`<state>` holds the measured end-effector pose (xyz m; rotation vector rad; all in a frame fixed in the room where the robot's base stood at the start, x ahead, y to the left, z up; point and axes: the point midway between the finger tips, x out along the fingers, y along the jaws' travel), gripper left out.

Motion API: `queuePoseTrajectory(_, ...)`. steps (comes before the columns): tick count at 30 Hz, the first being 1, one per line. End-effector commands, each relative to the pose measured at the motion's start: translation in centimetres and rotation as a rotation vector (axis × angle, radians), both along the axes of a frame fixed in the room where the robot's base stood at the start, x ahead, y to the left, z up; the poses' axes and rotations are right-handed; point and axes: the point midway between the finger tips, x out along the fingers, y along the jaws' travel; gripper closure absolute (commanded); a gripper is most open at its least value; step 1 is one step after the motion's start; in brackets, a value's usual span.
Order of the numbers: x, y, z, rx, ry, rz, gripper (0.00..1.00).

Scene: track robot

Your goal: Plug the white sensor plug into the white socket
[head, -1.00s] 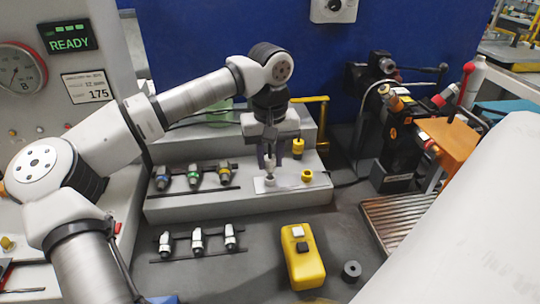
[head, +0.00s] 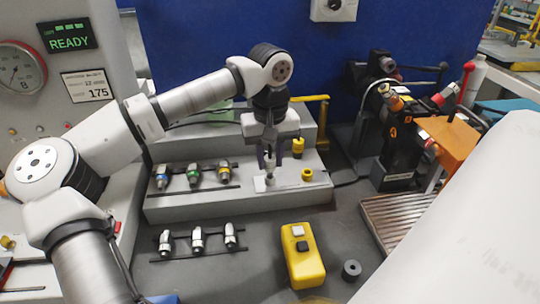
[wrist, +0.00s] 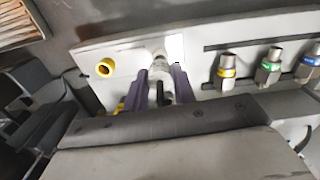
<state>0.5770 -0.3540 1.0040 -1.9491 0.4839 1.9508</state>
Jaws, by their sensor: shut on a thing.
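My gripper (head: 270,160) is over the white plate (head: 292,181) on the grey block. In the wrist view my gripper (wrist: 160,84) has its purple-grey fingers closed around a pale plug (wrist: 158,60). The plug also shows in the head view (head: 269,180), upright below the fingertips, its lower end at the plate. Whether it is seated in a socket I cannot tell; the socket itself is hidden beneath the plug.
Plugs with blue, green (head: 194,176) and yellow bands stand in a rack left of the gripper. Several white-topped connectors (head: 197,239) stand in front. A yellow ring (head: 307,175) is close on the right. A yellow box (head: 302,256) and a dark ring (head: 351,270) lie nearer.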

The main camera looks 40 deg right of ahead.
Motion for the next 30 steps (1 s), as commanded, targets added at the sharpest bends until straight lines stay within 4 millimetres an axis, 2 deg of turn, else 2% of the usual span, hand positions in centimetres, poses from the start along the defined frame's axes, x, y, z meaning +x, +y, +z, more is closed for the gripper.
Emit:
queuePoseTrajectory(27, 0.0, 0.0, -2.4, 0.000, 0.000, 0.000, 0.96)
queuePoseTrajectory(28, 0.0, 0.0, -2.4, 0.000, 0.000, 0.000, 0.73)
queuePoseTrajectory(30, 0.0, 0.0, -2.4, 0.000, 0.000, 0.000, 0.63)
